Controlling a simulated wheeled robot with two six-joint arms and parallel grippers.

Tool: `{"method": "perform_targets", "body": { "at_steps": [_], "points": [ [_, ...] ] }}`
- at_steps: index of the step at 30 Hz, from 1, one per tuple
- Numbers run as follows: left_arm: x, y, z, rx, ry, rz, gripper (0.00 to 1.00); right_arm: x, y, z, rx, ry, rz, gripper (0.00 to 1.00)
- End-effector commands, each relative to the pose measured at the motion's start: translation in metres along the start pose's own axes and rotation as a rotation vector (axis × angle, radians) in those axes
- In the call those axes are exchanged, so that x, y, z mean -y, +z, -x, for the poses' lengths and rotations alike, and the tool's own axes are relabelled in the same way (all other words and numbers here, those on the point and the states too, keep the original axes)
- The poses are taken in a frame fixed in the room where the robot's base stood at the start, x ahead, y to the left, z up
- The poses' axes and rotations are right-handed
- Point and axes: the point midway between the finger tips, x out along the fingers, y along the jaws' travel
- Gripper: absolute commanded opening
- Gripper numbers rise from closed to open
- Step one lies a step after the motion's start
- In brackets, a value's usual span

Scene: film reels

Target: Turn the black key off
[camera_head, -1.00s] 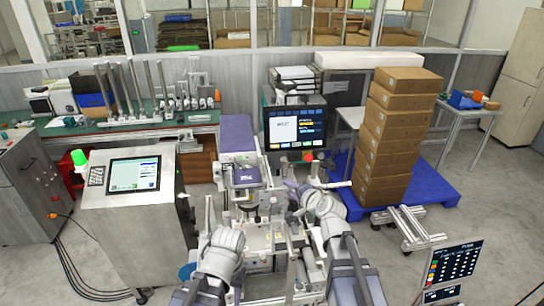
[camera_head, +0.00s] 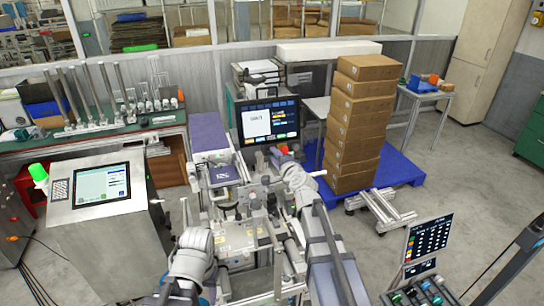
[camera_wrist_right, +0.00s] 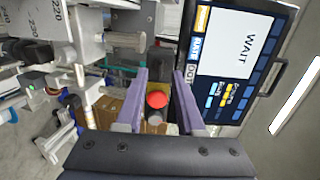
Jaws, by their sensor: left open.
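I cannot make out the black key; it is too small or hidden behind my right gripper and the machine. A red round button (camera_wrist_right: 157,100) on a small yellow-and-dark box stands below the monitor (camera_head: 268,122). My right gripper (camera_head: 280,158) is at this button. In the right wrist view its two purple fingers (camera_wrist_right: 161,82) stand apart, with the button showing between them and nothing gripped. The monitor also shows in the right wrist view (camera_wrist_right: 235,60) and reads WAIT. My left gripper (camera_head: 203,214) is low over the machine's left front, its fingers hard to see.
A steel cabinet (camera_head: 75,235) with a touchscreen and green lamp stands left. Stacked cartons (camera_head: 352,125) on a blue pallet (camera_head: 400,168) stand right of the monitor. A dark panel (camera_head: 428,238) is at the lower right. Machine bars and rollers crowd around my grippers.

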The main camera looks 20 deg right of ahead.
Motion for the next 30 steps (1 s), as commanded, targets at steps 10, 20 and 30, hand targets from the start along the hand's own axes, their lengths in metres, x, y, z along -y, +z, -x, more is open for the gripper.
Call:
{"method": "perform_targets", "body": {
  "at_steps": [10,20,30],
  "points": [
    [-0.001,0.000,-0.006,0.000,0.000,0.001,0.50,0.000,0.001,-0.029,0.000,0.000,0.001,0.38],
    [-0.001,0.000,-0.006,0.000,0.000,0.001,0.50,0.000,0.000,-0.028,0.000,0.000,0.002,0.15],
    [-0.001,0.000,-0.006,0.000,0.000,0.001,0.50,0.000,0.000,-0.028,0.000,0.000,0.002,0.00]
  ]
}}
